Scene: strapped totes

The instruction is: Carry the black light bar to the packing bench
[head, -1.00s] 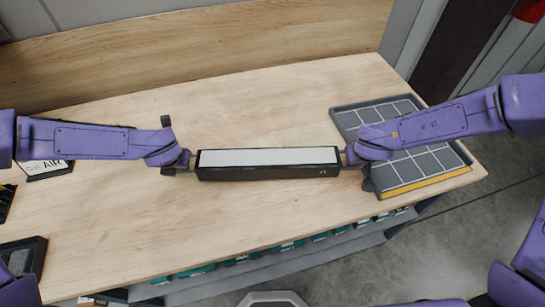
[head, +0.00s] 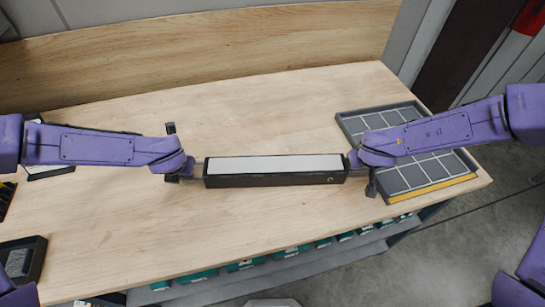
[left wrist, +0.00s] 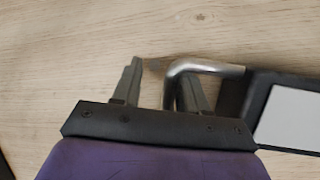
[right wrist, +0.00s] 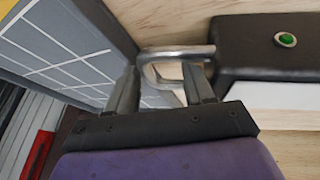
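The black light bar (head: 275,179), with a pale top panel, lies level on the wooden packing bench (head: 240,220) near its front middle and appears to rest on it. A bent metal handle (left wrist: 205,68) sticks out at its left end and another handle (right wrist: 175,53) at its right end, by a green button. My left gripper (left wrist: 160,88) is at the left handle, fingers spread wide with the handle's bar between them. My right gripper (right wrist: 162,90) is at the right handle, fingers also apart around it. Neither grips tightly.
A grey gridded tray (head: 435,182) with a yellow front strip lies on the bench under and beside my right arm. A dark bin (head: 22,262) stands at the left front. A wooden backboard (head: 210,60) rises behind. The bench middle behind the bar is clear.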

